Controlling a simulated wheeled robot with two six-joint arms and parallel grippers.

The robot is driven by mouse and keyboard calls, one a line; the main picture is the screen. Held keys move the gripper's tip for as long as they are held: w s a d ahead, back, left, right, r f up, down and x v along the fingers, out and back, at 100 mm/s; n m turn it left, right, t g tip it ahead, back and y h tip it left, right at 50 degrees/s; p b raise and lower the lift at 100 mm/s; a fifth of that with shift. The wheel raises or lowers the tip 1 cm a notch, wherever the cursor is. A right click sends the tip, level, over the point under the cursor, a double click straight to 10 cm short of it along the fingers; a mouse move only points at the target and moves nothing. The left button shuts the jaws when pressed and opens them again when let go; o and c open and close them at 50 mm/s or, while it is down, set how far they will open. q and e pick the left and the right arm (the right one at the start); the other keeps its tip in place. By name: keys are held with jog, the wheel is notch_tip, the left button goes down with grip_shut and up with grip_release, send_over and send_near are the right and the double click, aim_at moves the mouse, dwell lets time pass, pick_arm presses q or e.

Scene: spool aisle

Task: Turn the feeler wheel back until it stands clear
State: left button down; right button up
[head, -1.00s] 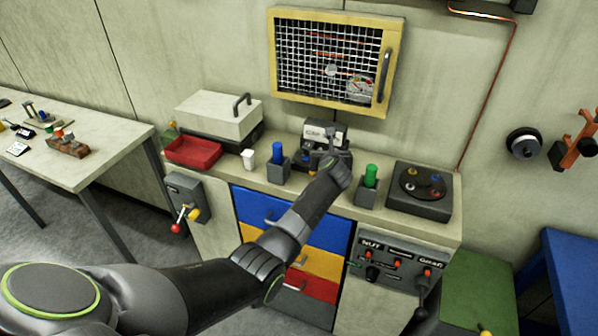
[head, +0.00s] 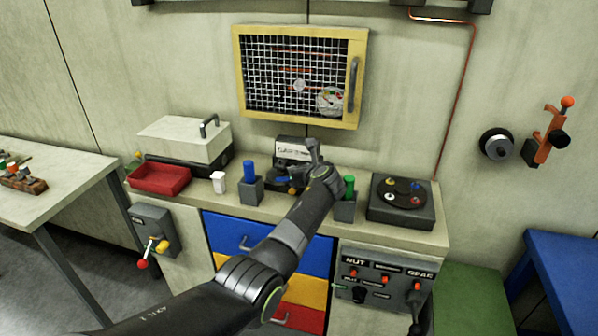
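My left arm comes in from the lower left across the drawers. Its gripper (head: 313,152) is over the back of the counter, in front of a small dark device with a pale label (head: 292,147). The arm and gripper hide part of this device; small blue and orange parts show beside it. I cannot tell whether the fingers are open or touching anything. No part is clearly marked as the feeler wheel. A dark round wheel (head: 496,145) is on the wall at right, apart from my gripper. My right gripper is not in view.
The counter holds a red tray (head: 159,179), a white cup (head: 218,183), a blue peg in a block (head: 249,183), a green peg (head: 349,187) and a dark turntable box (head: 401,202). A yellow-framed mesh cabinet (head: 237,75) hangs above. A lever box (head: 155,230) is at left.

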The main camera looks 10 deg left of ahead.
pick_arm(q)
jog(key=shift+f, duration=0.1)
jog(key=c, duration=1.2)
grip_release()
jog(key=shift+o, duration=0.7)
jog(key=shift+a, duration=0.1)
jog(key=shift+r, duration=0.2)
